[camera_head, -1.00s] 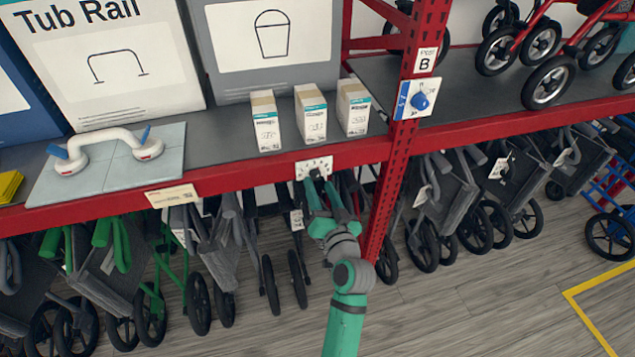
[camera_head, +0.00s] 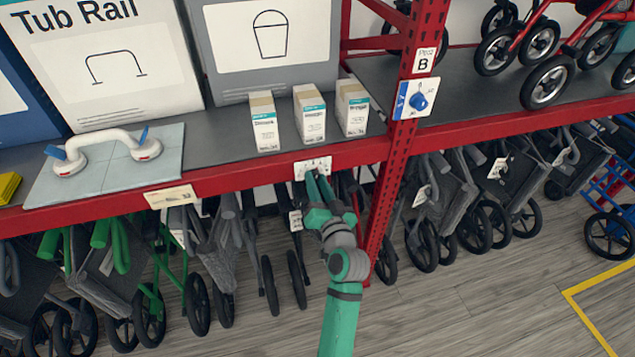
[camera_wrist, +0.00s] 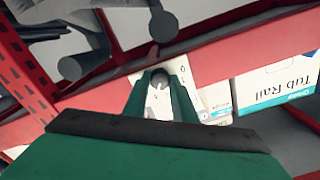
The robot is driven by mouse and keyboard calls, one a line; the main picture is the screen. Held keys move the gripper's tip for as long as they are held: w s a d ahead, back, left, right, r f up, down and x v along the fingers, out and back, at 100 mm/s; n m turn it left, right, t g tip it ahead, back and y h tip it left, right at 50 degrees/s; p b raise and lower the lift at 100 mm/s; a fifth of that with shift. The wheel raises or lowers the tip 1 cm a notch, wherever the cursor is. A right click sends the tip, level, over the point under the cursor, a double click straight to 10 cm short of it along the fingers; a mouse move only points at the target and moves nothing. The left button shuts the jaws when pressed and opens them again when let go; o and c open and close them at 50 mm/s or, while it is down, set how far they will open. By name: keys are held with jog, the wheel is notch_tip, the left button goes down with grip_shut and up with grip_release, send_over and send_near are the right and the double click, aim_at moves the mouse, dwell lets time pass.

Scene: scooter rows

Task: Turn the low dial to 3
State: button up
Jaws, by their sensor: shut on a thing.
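The low dial is a small dark knob on a white numbered plate (camera_head: 313,168) on the front of the red shelf beam. In the wrist view the grey round knob (camera_wrist: 159,77) sits between the fingertips, with the white plate (camera_wrist: 182,72) around it. My green gripper (camera_head: 318,180) reaches up to the dial from below and is shut on the knob. The fingers hide much of the plate, and I cannot read which number the knob points to. A second, blue dial (camera_head: 418,102) is higher, on a plate on the red post.
Three small white boxes (camera_head: 311,117) stand on the shelf just above the dial. The red post (camera_head: 392,180) is close to the right of my gripper. Folded walkers (camera_head: 225,250) hang or stand below the beam on both sides.

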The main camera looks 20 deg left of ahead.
jog(key=shift+n, duration=0.3)
jog(key=shift+f+n, duration=0.1)
jog(key=shift+n, duration=2.3)
jog(key=o, duration=1)
jog(key=shift+o, duration=0.2)
jog(key=v, duration=1.1)
